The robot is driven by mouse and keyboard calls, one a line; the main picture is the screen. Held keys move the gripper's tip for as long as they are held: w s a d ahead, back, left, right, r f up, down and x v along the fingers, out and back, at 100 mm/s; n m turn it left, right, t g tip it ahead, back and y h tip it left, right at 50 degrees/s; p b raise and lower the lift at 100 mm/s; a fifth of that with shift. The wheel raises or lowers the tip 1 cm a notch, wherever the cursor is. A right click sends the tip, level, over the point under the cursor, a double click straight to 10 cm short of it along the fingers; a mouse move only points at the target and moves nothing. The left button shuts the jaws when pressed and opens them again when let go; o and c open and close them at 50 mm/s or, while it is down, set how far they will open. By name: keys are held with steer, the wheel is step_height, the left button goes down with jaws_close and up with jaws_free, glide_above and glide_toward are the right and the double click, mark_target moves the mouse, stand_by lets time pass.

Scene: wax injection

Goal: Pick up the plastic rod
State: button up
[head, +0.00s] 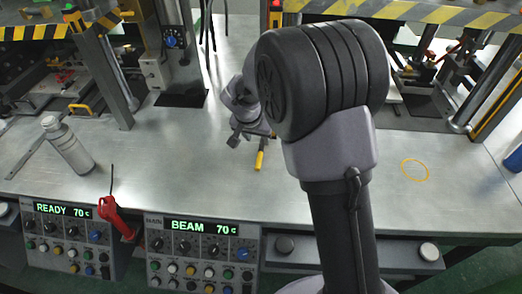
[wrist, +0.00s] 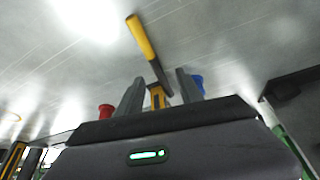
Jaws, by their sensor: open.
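The plastic rod appears to be the thin piece with a yellow end and a dark grey length (wrist: 142,36) on the metal table in the wrist view. Its yellow end also shows in the head view (head: 260,161), just below my gripper (head: 251,138). In the wrist view my gripper (wrist: 160,76) has its two dark fingers apart. The dark end of the rod reaches toward the gap between them, and the yellow end points away. I cannot tell whether the rod's near end lies between the fingers or beneath them. Nothing is visibly gripped.
A grey bottle (head: 68,146) stands at the left. A red-handled tool (head: 116,217) is at the front edge by the control boxes (head: 205,250). A yellow ring (head: 415,170) lies on the right of the table (head: 200,185). Presses with striped guards stand behind on both sides.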

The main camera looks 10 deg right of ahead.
mark_target(262, 145)
steer(key=b+x, duration=0.1)
steer(key=x, duration=0.1)
steer(key=b+x, duration=0.1)
steer(key=x, duration=0.2)
steer(key=shift+s+d+f, duration=0.1)
steer(key=shift+d+f, duration=0.1)
steer(key=shift+d, duration=0.1)
steer(key=shift+r, duration=0.1)
jaws_close()
